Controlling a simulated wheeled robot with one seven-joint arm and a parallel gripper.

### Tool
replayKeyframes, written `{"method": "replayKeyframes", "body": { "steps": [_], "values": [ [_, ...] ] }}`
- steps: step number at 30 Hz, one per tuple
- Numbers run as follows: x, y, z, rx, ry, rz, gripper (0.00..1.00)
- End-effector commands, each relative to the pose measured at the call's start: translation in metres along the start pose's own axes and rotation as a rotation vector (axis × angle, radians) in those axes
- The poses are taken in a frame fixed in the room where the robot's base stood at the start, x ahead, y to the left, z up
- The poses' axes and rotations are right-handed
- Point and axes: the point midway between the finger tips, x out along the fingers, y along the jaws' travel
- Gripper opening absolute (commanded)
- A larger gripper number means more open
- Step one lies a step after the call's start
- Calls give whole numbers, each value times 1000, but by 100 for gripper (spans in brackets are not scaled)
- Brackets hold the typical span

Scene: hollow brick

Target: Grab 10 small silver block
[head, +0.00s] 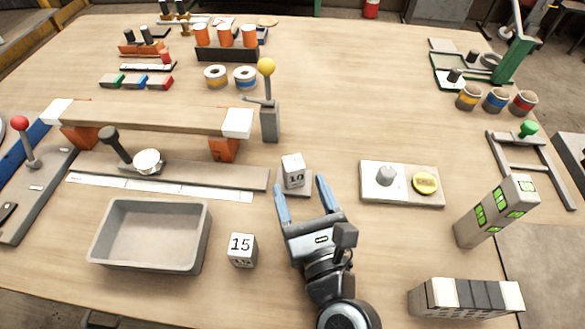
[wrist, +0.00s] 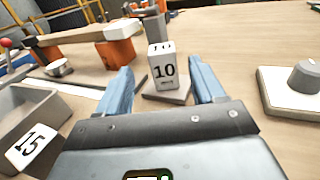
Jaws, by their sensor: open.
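The small silver block marked 10 (head: 293,171) stands upright on a small grey plate (head: 296,189) near the middle of the table. It also shows in the wrist view (wrist: 162,69), ahead and between my fingers. My gripper (head: 301,188) is open, with blue fingers on either side of the line to the block. It also shows in the wrist view (wrist: 160,90). The fingers are empty, and the block appears to be just beyond or at their tips; contact cannot be told.
A block marked 15 (head: 242,249) stands left of my gripper, beside an empty grey tray (head: 204,238). A grey lever post (head: 269,122) with a yellow knob stands behind the 10 block. A panel with a knob and yellow button (head: 402,197) lies to the right. Table between is clear.

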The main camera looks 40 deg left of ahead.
Motion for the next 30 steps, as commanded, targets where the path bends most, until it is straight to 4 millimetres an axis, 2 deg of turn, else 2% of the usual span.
{"method": "replayKeyframes", "body": {
  "steps": [13, 17, 23, 30],
  "values": [
    [55, -3, 1, -1, 0, 2, 68],
    [62, -3, 0, -1, 0, 1, 68],
    [62, -4, 0, 0, 0, 0, 68],
    [62, -4, 0, -1, 0, 0, 46]
  ]
}}
